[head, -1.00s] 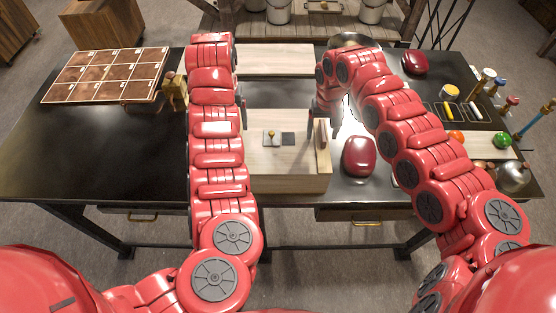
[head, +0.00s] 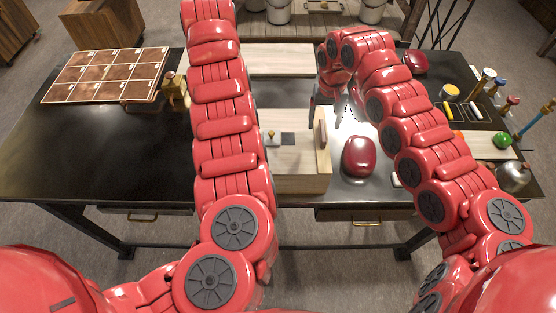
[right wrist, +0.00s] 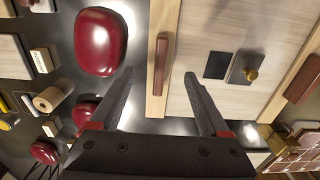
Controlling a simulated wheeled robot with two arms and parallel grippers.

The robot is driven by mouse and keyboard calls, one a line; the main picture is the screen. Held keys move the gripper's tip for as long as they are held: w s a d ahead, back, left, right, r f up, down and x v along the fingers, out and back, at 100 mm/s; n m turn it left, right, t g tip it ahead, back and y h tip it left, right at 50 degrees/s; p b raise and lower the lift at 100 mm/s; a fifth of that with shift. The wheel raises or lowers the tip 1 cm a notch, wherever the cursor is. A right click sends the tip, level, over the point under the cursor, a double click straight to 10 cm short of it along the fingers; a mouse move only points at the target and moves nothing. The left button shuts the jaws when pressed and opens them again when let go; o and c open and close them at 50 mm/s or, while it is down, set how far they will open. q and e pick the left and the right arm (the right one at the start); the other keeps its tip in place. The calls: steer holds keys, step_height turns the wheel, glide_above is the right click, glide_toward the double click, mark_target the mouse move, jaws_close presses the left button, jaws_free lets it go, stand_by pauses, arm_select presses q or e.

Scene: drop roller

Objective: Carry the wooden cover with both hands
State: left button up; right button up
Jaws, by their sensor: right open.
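The wooden cover (head: 302,150) is a pale, box-like piece in the middle of the black table, partly hidden by my left arm. A brown handle (head: 321,127) stands on its right edge. In the right wrist view, the cover (right wrist: 205,30) shows this near handle (right wrist: 161,62) and another brown handle (right wrist: 303,80) at the opposite edge. My right gripper (head: 328,105) is open and empty beyond the near handle. In its wrist view, the open fingers (right wrist: 159,74) appear on either side of that handle, not gripping it. My left gripper is out of sight past the top edge.
A small dark square (head: 288,139) and a brass-knobbed plate (head: 271,138) are on the cover. A red glossy object (head: 359,157) lies close to its right. A brown tiled board (head: 105,75) is at the left; bottles and balls crowd the right end. The front left table is clear.

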step_height(320, 180, up, 7)
steer(key=shift+r, duration=0.15)
stand_by(0.6)
